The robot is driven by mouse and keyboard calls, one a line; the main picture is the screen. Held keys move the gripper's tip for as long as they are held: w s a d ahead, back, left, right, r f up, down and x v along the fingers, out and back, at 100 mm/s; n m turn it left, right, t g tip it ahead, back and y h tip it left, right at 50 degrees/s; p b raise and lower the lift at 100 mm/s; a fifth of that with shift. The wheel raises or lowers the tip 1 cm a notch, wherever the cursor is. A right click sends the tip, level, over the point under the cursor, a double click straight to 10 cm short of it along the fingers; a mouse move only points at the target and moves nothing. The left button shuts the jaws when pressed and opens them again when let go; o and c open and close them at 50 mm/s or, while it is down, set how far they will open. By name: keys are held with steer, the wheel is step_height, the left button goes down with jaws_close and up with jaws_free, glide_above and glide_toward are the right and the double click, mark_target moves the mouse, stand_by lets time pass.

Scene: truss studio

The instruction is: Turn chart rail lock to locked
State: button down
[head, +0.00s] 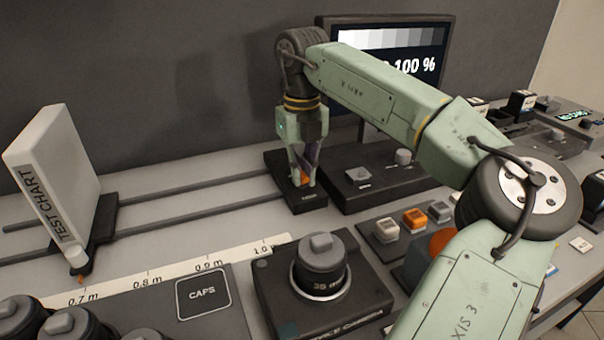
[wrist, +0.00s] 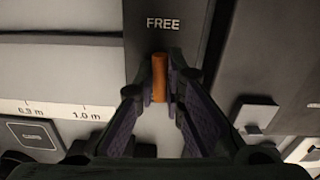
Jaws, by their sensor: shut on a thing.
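The chart rail lock (head: 309,200) is a small dark block at the right end of the rails in the head view. Its orange lever (head: 304,178) stands between my fingertips. In the wrist view the lever (wrist: 159,76) lies as an upright orange bar, in line below the white word FREE (wrist: 176,23). No LOCKED marking is visible. My gripper (head: 303,182) reaches down from above and is shut on the lever. Its dark fingers flank the lever in the wrist view and hide part of the block.
A dark panel with knobs (head: 385,183) and a monitor (head: 390,50) stand close right of and behind the lock. The white test chart (head: 60,185) stands on the rails (head: 180,192) at left. A lens on a camera body (head: 322,275) is in front.

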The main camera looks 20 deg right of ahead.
mark_target(302, 172)
steer(key=shift+m, duration=0.5)
steer(key=c, duration=1.7)
jaws_free()
step_height(302, 172, up, 12)
